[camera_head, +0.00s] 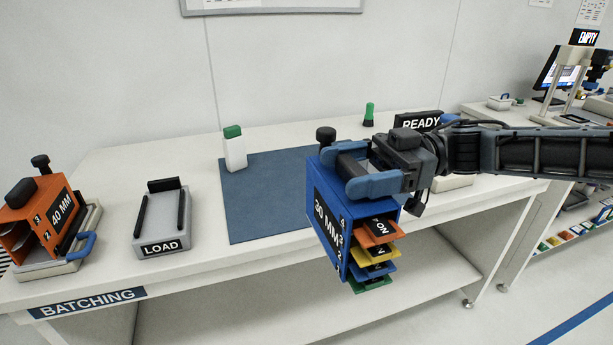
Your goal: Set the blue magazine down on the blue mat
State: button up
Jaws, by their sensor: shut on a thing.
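The blue magazine (327,222), labelled 30 MM, hangs from my gripper (366,172) in the head view. Several coloured strips, orange, yellow, blue and green, stick out of its open side. My gripper is shut on the top of the magazine. The magazine appears to be held in front of the bench's front edge and hides the right part of the blue mat. The blue mat (262,190) lies flat on the white bench, to the left of and behind the magazine. A white bottle with a green cap (235,150) stands at the mat's back left edge.
A grey LOAD fixture (162,220) stands left of the mat. An orange 40 MM magazine (42,222) sits in a tray at the far left. A READY sign (420,122) and a small green-topped item (369,114) stand at the back. Bare mat shows left of the magazine.

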aim_at(284, 174)
jog(key=i, duration=1.45)
